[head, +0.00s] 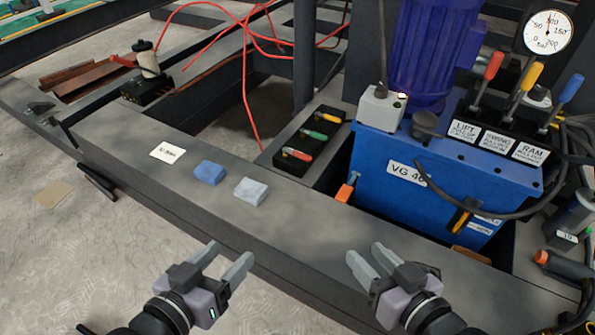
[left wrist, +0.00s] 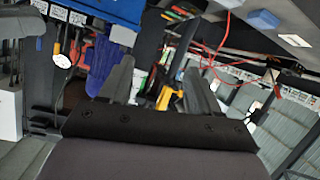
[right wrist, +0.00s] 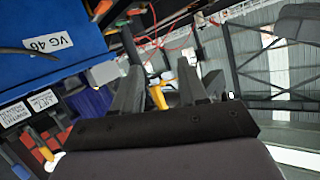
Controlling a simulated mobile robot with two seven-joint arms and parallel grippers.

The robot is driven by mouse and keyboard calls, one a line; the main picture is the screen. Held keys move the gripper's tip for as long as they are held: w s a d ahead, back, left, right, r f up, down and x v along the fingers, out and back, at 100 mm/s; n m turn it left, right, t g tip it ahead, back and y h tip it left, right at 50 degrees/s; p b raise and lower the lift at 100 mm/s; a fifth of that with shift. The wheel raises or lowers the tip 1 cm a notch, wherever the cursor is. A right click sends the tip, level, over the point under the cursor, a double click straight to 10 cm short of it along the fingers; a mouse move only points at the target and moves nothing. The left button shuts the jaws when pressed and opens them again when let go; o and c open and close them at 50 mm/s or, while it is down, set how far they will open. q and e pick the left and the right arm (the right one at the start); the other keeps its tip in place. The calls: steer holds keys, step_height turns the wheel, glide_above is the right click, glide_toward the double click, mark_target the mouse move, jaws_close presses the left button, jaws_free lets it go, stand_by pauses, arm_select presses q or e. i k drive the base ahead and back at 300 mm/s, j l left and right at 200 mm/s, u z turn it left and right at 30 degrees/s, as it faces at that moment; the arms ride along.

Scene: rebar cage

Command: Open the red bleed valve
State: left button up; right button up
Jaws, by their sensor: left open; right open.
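A black valve block (head: 305,145) lies on the dark frame left of the blue power unit. It carries a red-orange handle (head: 297,154) at its near end, a green handle (head: 314,134) in the middle and an orange-yellow one (head: 328,117) at the far end. No label names the bleed valve, so I cannot tell for sure which red handle it is. My left gripper (head: 228,256) is open and empty, at the near edge of the beam. My right gripper (head: 364,252) is open and empty, nearer to me than the block and to its right.
The blue power unit (head: 400,195) stands at right, with red (head: 488,65), yellow (head: 525,76) and blue (head: 571,88) levers and a gauge (head: 548,32). Red hoses (head: 247,85) loop behind.

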mark_target(300, 155)
steer(key=i+j+u, duration=0.25)
steer(key=i+j, duration=0.45)
steer(key=j, duration=0.15)
